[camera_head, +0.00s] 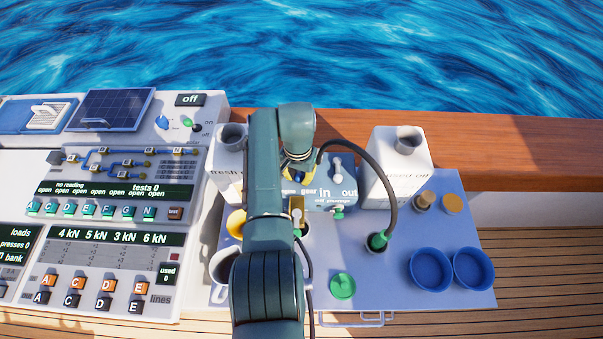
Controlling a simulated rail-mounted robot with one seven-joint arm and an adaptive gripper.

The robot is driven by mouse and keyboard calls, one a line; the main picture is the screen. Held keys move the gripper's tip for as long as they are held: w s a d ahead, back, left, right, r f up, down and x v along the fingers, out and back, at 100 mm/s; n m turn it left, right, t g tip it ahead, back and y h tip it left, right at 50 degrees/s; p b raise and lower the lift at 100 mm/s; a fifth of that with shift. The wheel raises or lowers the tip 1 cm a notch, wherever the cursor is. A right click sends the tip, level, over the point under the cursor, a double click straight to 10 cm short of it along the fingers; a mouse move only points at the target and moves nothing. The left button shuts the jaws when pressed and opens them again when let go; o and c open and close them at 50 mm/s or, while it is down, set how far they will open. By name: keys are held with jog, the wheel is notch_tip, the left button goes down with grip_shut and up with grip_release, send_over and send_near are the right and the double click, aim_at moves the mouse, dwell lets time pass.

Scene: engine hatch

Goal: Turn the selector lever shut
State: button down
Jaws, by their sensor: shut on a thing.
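My gripper (298,167) points down over the left part of the oil pump block (347,201), mostly hidden by my own arm. It is shut at the spot just above the "engine" and "gear" labels. The selector lever is hidden there behind my gripper and arm, so its angle cannot be read. A pale upright handle (337,168) stands at the back of the block, to the right of my gripper.
A white "used oil" container (404,157) stands right of the block; a "fresh" container (228,160) stands left. A black hose arches to a green-ringed port (377,241). Blue bowls (431,268) sit right, a green cap (343,286) in front. A control console (110,215) fills the left.

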aim_at(298, 176)
jog(key=shift+a+m, duration=0.1)
jog(key=shift+m, duration=0.2)
jog(key=shift+f, duration=0.1)
jog(key=c, duration=0.8)
grip_release()
jog(key=shift+c, duration=0.2)
notch_tip(298, 176, up, 12)
